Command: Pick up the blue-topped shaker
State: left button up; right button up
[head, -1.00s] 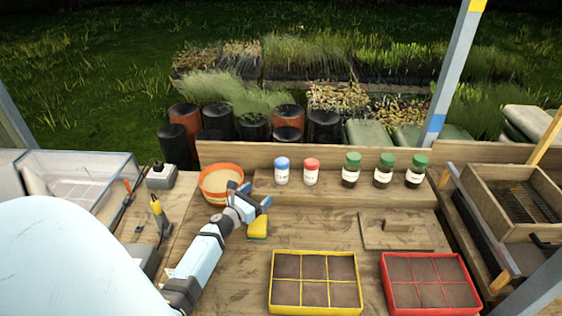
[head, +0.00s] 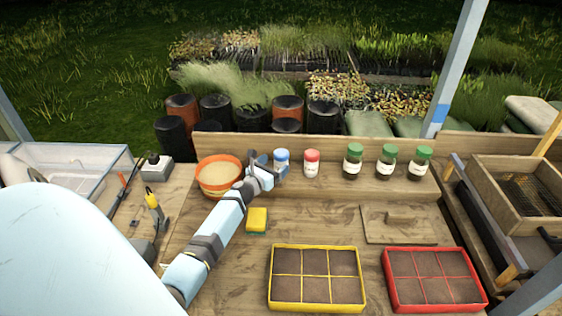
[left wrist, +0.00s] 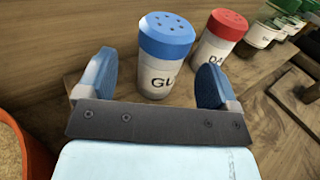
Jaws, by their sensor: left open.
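The blue-topped shaker (head: 282,158) stands upright on the raised shelf at the back of the bench, just left of the red-topped shaker (head: 312,163). My left gripper (head: 268,166) is open and empty at the shaker. In the left wrist view its blue fingers (left wrist: 155,82) stand apart, one on each side of the shaker's lower body, with gaps showing. My right gripper is not in view.
The red-topped shaker (left wrist: 220,38) stands close beyond the right finger. Several green-topped jars (head: 386,162) stand further right. An orange bowl (head: 219,178) is left of the gripper. A yellow sponge (head: 257,220), a yellow tray (head: 272,280) and a red tray (head: 392,283) lie in front.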

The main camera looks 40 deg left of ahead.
aim_at(277, 164)
pick_arm(q)
jog(key=w, duration=0.2)
jog(key=w+b, duration=0.1)
jog(key=w, duration=0.1)
jog(key=shift+w+a+f, duration=0.1)
jog(key=shift+a+f, duration=0.05)
jog(key=shift+f, duration=0.1)
jog(key=shift+r, duration=0.1)
jog(key=c, duration=1)
